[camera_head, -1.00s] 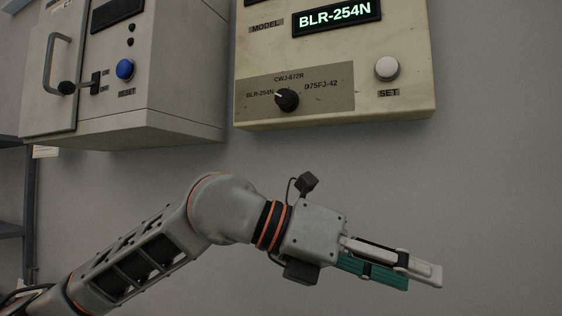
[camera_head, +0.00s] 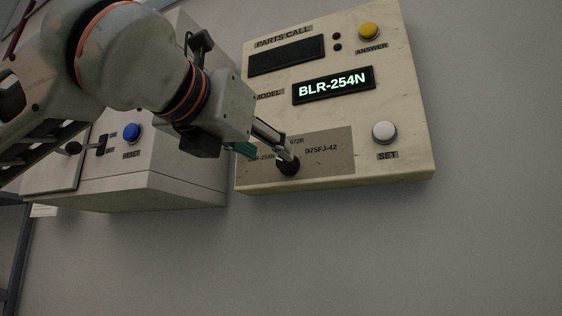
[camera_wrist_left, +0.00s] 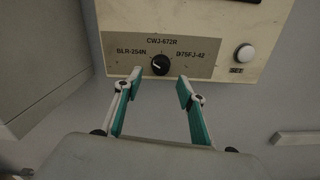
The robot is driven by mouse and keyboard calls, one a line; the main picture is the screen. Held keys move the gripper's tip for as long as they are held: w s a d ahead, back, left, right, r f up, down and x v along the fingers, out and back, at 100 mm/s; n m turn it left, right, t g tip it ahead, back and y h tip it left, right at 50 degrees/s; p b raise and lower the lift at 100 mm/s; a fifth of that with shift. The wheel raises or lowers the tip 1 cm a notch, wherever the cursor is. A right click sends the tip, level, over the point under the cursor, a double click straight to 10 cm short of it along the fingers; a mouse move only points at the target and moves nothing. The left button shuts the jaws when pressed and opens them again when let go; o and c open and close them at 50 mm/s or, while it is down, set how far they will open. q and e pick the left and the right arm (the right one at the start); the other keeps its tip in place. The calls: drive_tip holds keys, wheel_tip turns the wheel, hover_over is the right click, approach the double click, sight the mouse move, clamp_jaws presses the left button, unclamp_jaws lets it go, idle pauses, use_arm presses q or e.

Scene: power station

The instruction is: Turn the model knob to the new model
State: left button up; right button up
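The black model knob (camera_head: 288,167) sits low on the cream panel, on a grey plate (camera_head: 335,150) lettered BLR-254N, CWJ-672R and D75FJ-42. In the left wrist view the knob (camera_wrist_left: 160,65) has its white mark toward the BLR-254N label at the upper left. The model display (camera_head: 334,85) reads BLR-254N. My left gripper (camera_head: 268,150) is in front of the plate by the knob. In the left wrist view its two fingers (camera_wrist_left: 157,88) are apart, with the knob beyond and between their tips, not gripped. In the head view the gripper partly hides the plate's labels. My right gripper is not in view.
A white SET button (camera_head: 384,132) is right of the plate, and a yellow ANSWER button (camera_head: 369,32) is above. A grey box (camera_head: 160,170) with a blue RESET button (camera_head: 131,132) stands left of the panel. The wall below is clear.

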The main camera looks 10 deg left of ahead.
sight(283, 162)
use_arm(q)
drive_tip(key=x, duration=0.6)
drive_tip(key=shift+w, duration=0.2)
drive_tip(key=c, duration=1.1)
